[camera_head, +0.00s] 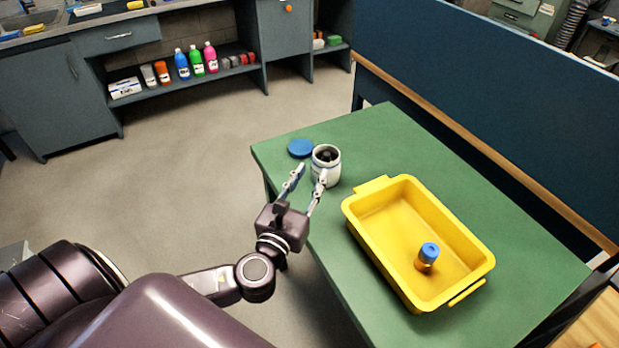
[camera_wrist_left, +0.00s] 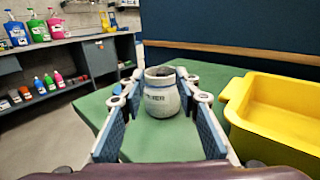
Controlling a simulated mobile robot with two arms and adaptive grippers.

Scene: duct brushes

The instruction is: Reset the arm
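My left gripper (camera_head: 312,173) is open at the near left edge of the green table (camera_head: 385,135). A white jar with dark contents (camera_head: 328,172) stands upright on the table at its fingertips. In the left wrist view the jar (camera_wrist_left: 162,98) shows between the far ends of the two spread fingers (camera_wrist_left: 160,100), with a gap on each side. A blue round lid (camera_head: 301,148) lies on the table beside the jar. My right gripper is not in view.
A yellow bin (camera_head: 392,222) stands on the table to the right of the jar, with a small orange, blue-capped bottle (camera_head: 427,257) in it. A dark blue partition (camera_head: 480,90) runs behind the table. Shelves with colored bottles (camera_head: 197,60) stand across the floor.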

